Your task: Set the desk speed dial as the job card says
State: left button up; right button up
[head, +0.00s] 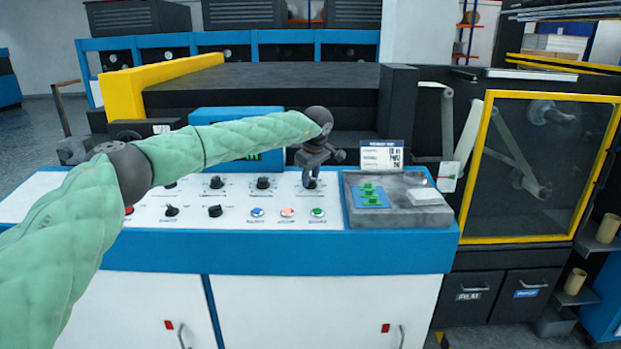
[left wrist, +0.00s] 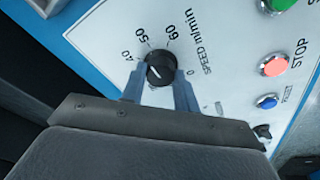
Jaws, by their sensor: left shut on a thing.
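The speed dial is a black round knob (left wrist: 160,68) on the white desk panel, labelled "SPEED m/min", with 50 and 60 printed around it. My left gripper (left wrist: 159,78) is shut on this knob, one grey finger on each side. A pale mark shows on the knob, but its exact setting is hard to read. In the head view, my left gripper (head: 312,178) points down at the rightmost knob of the upper row and hides most of it. The job card (head: 382,156) stands at the back of the grey tray; its small print is not legible. My right gripper is out of view.
Other black knobs (head: 263,183) line the panel. Blue, red and green buttons (head: 288,212) sit in front. The grey tray (head: 425,216) at right holds green-and-blue pieces and a white block. A yellow-framed machine window (head: 475,150) stands further right.

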pick_arm(q)
jog(key=shift+r+m, duration=0.15)
jog(key=shift+m, duration=0.25)
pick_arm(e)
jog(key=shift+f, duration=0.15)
pick_arm(q)
jog(key=o, duration=0.9)
jog(key=shift+w, duration=0.1)
jog(key=shift+o, duration=0.4)
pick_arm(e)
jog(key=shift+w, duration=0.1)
pick_arm(q)
jog(key=b+v, duration=0.1)
jog(key=v, duration=0.6)
jog(key=shift+r, duration=0.3)
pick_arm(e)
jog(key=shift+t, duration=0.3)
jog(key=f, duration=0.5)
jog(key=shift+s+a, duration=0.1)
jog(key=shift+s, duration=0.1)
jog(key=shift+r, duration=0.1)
